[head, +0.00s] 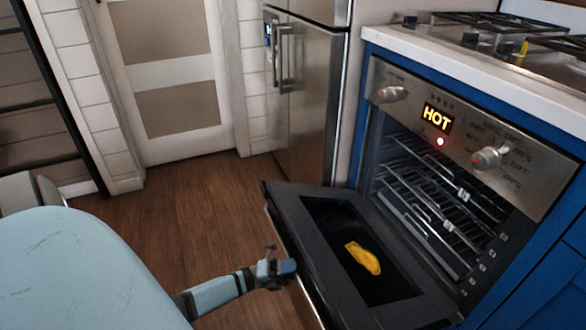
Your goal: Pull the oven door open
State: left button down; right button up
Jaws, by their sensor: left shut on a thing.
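The oven (460,140) stands at the right, and its cavity with wire racks shows. The oven door (315,198) is swung far down and outward, with its dark inner side and window facing up. My left gripper (277,268) is at the door's outer edge, shut on the oven door handle (311,303). My right gripper is not in view.
A yellow patch (363,257) shows on the door window; I cannot tell whether it is an object or a reflection. The panel display (437,118) reads HOT. A steel fridge (305,95) stands behind the door. Wooden floor (190,215) is clear at the left.

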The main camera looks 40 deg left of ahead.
pick_arm(q)
notch_tip(320, 180, down, 4)
jog(key=shift+s+r, duration=0.1)
jog(key=shift+s, duration=0.05)
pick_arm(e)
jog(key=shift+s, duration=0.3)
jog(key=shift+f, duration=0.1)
pick_arm(q)
jog(key=c, duration=0.9)
grip_release()
jog(key=shift+v, duration=6.9)
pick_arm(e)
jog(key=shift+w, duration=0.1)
